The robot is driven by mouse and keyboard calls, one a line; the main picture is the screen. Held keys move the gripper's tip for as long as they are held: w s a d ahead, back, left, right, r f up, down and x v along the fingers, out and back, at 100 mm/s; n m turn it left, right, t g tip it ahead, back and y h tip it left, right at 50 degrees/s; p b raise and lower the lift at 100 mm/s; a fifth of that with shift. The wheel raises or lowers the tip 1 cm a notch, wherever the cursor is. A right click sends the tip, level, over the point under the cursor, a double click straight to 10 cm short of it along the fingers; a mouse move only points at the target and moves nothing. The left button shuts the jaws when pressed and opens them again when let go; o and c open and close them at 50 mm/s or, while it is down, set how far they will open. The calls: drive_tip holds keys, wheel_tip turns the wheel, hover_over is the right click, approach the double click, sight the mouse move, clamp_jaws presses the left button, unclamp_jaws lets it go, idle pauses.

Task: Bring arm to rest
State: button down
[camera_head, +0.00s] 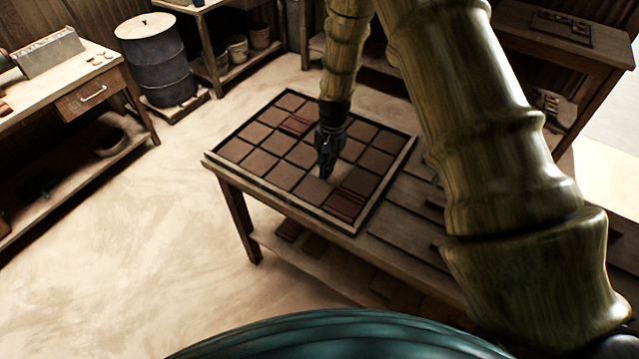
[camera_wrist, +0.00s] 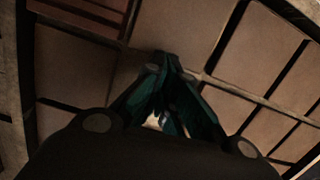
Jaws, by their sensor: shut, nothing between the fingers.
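My gripper (camera_head: 326,172) points down over the tile rack on the table, near its front middle. Its fingers are together with nothing between them, as the wrist view also shows at my gripper (camera_wrist: 166,75). The rack (camera_head: 290,201) is a dark wooden grid with a raised rim and several square compartments. Most compartments show plain brown squares. Dark red ridged tiles lie in two of them, one at the back left (camera_head: 296,125) and one at the front right (camera_head: 344,203). I cannot tell whether the fingertips touch the rack.
A bench with a drawer (camera_head: 92,96) stands at the left. A dark drum (camera_head: 157,62) stands behind it. Shelves with pots (camera_head: 237,50) are at the back. A dark wooden bench (camera_head: 548,42) is at the right. Open floor (camera_head: 150,230) lies left of the table.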

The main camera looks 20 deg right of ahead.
drive_tip(key=w+d+b, duration=0.1)
drive_tip(key=w+d, duration=0.2)
drive_tip(key=shift+d+f, duration=0.1)
drive_tip(key=shift+w+d, duration=0.15)
drive_tip(key=shift+w, duration=0.05)
